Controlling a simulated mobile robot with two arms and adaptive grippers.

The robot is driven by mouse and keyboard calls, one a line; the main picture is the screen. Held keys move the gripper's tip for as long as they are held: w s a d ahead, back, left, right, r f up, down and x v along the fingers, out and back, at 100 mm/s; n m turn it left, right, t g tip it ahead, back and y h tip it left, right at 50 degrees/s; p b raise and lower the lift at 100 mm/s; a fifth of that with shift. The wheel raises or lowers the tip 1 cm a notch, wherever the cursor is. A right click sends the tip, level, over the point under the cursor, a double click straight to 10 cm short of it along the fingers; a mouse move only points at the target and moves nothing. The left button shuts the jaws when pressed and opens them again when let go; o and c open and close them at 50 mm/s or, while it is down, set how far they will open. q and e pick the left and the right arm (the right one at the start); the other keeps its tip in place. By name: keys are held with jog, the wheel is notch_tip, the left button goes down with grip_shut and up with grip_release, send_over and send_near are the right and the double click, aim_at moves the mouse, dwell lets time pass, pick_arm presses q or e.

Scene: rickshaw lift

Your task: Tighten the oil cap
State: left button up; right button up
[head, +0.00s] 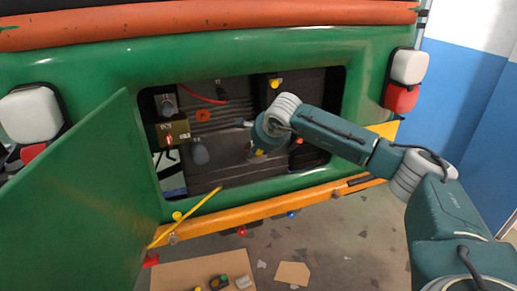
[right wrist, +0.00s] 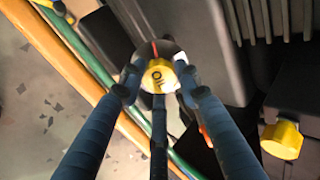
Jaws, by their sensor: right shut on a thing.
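The yellow oil cap (right wrist: 158,76), with a dark mark on its top, sits between the fingers of my right gripper (right wrist: 156,88) in the right wrist view. The fingers close around it from several sides. In the head view my right arm reaches into the open engine bay, and a bit of the yellow cap (head: 259,153) shows below the wrist. The right gripper's fingers are mostly hidden there by the arm. My left gripper is not in view.
A second yellow cap (right wrist: 283,140) lies to the right in the wrist view. The green hatch door (head: 80,195) hangs open at the left, with a yellow rod (head: 185,216) beside it. An orange bumper bar (head: 250,214) runs below the bay. A cardboard sheet (head: 180,275) lies on the floor.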

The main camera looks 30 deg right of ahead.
jog(key=shift+f+m+b, duration=0.15)
jog(key=shift+m+b, duration=0.9)
jog(key=shift+m, duration=0.15)
jog(key=shift+m+b, duration=0.4)
jog(key=shift+m, duration=0.4)
jog(key=shift+m+b, duration=0.8)
jog(key=shift+m, duration=0.1)
jog(key=shift+m+b, duration=0.4)
jog(key=shift+m, duration=0.7)
